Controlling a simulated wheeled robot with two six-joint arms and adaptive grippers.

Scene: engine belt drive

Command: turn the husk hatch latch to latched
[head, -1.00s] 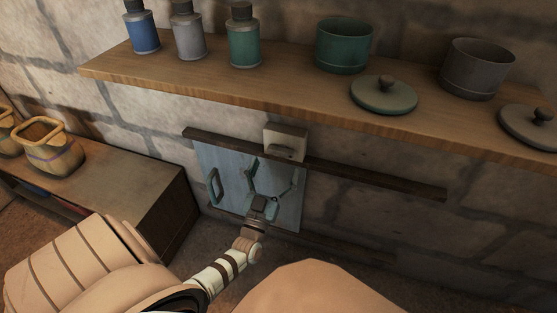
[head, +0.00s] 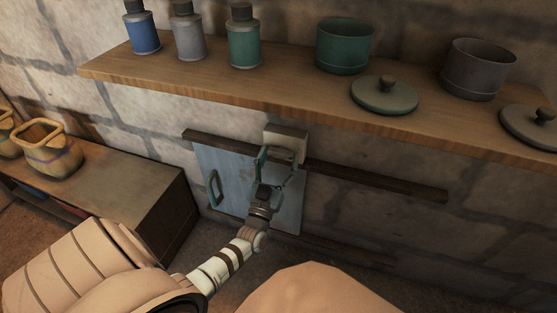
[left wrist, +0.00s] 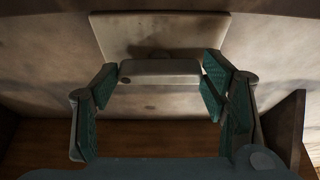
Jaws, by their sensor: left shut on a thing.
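The husk hatch (head: 230,200) is a blue-grey panel low on the stone wall, with a teal handle (head: 214,188) at its left. The latch, a pale plate (head: 286,135) with a raised bar, sits above the hatch at the dark upper rail. In the left wrist view the latch bar (left wrist: 160,70) lies level, with a plate (left wrist: 160,35) behind it. My left gripper (head: 280,160) is at the latch, its fingers at the two ends of the bar, shut on it. In the head view the fingers partly hide the bar. My right gripper is out of view.
A wooden shelf (head: 290,97) juts out above the latch, with bottles, pots and lids on it. A dark rail (head: 380,181) runs right along the wall. A low cabinet (head: 130,195) with clay-coloured pots stands at the left.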

